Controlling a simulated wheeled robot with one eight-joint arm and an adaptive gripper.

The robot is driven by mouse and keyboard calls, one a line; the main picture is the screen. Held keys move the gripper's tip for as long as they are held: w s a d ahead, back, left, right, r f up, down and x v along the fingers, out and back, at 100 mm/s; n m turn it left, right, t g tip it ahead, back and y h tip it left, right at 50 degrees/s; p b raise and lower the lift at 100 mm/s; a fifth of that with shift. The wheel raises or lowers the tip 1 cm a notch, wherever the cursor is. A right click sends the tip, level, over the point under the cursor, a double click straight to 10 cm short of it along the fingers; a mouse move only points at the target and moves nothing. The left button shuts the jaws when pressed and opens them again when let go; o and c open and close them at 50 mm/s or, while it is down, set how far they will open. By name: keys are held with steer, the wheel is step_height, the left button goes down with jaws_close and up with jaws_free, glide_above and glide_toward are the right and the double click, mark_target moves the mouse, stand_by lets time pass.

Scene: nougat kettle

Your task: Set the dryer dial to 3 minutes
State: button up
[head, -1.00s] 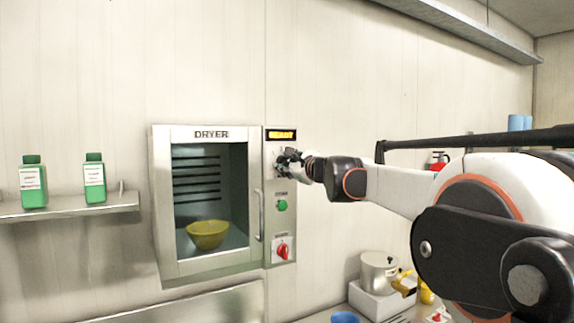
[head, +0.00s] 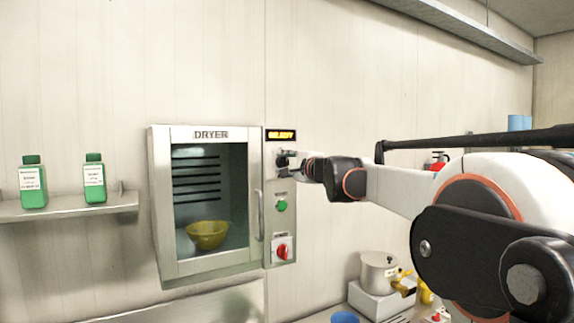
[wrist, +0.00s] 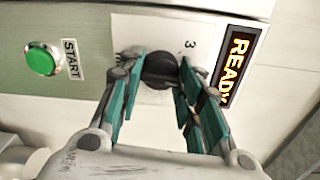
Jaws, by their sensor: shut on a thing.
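The dryer (head: 158,215) hangs on the wall with a glass door; a yellow bowl (head: 207,235) sits inside. Its control panel is on the right side. In the wrist view the round dark dial (wrist: 160,70) sits between the fingertips of my gripper (wrist: 158,75), which is shut on it. A numeral 3 is printed beside the dial, near the right fingertip. The dial's pointer and most other markings are hidden or cannot be made out. In the head view my gripper (head: 284,160) covers the dial. The display (wrist: 236,62) reads READY.
A green START button (wrist: 41,60) is below the dial, and a red switch (head: 283,251) is lower on the panel. The door handle (head: 259,215) is just left of the panel. Green bottles (head: 94,180) stand on a shelf at left. A pot (head: 379,271) stands lower right.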

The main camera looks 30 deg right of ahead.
steer(key=n, duration=0.5)
steer(key=shift+n, duration=0.3)
steer(key=n, duration=0.4)
steer(key=shift+f+n, duration=0.1)
steer(key=shift+n, duration=0.3)
steer(key=o, duration=1.1)
steer(key=shift+a, duration=0.1)
steer(key=shift+s, duration=0.15)
steer(key=shift+s, duration=0.25)
steer(key=s, duration=0.6)
steer(key=shift+s, duration=0.4)
